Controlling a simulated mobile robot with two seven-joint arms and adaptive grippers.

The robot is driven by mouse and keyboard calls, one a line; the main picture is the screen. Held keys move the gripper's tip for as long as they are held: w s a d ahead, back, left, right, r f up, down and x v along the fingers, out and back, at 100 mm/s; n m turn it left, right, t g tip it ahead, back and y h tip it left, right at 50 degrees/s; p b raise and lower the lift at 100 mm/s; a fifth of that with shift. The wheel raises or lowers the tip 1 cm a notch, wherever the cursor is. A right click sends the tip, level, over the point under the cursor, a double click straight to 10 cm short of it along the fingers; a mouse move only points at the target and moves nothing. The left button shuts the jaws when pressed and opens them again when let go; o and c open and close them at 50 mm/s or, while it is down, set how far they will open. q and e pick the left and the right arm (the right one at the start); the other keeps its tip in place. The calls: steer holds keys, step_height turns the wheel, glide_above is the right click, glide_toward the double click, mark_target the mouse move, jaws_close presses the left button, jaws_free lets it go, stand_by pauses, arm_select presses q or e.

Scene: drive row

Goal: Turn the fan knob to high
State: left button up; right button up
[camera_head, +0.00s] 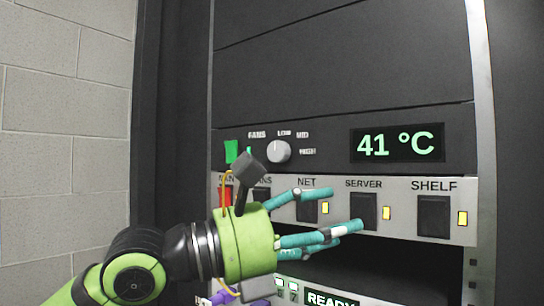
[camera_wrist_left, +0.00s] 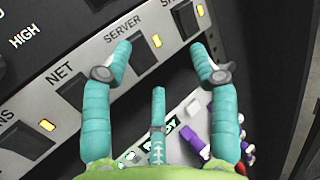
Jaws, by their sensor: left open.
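The fan knob (camera_head: 279,151) is a small round grey-white dial on the dark upper panel, with FANS to its left and LOW, MID and HIGH around its top and right. Which label it points to is too small to tell. In the left wrist view only the HIGH label (camera_wrist_left: 24,34) and a dark edge beside it show at the upper left. My left gripper (camera_head: 342,212) is open and empty, below and right of the knob, in front of the NET and SERVER switches. Its teal fingers also show spread in the left wrist view (camera_wrist_left: 161,50). My right gripper is not in view.
A display (camera_head: 398,144) reads 41 °C. A row of dark rocker switches, including SHELF (camera_head: 434,216), runs below the knob, with yellow lights. A red switch (camera_head: 226,197) is at its left end. A lower READY display (camera_head: 331,298) is partly covered. A brick wall (camera_head: 65,130) stands left.

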arm_select(q)
steer(key=w+a+r+t+y, duration=0.4)
steer(key=a+t, duration=0.1)
steer(key=n+t+y, duration=0.2)
steer(key=t+y, duration=0.2)
steer(key=y, duration=0.1)
glide_toward(275, 153)
steer(key=w, duration=0.2)
steer(key=p+x, duration=0.1)
steer(key=x, duration=0.1)
steer(key=p+x, duration=0.1)
steer(key=x, duration=0.1)
steer(key=d+p+x, duration=0.1)
steer(key=p+x, duration=0.1)
steer(key=shift+s+r, duration=0.2)
steer(key=shift+w+d+f, duration=0.15)
steer(key=shift+w+d, duration=0.1)
steer(key=shift+w, duration=0.15)
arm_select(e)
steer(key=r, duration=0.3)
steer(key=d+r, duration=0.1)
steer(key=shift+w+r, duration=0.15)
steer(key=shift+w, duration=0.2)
arm_select(q)
steer(key=shift+c, duration=0.4)
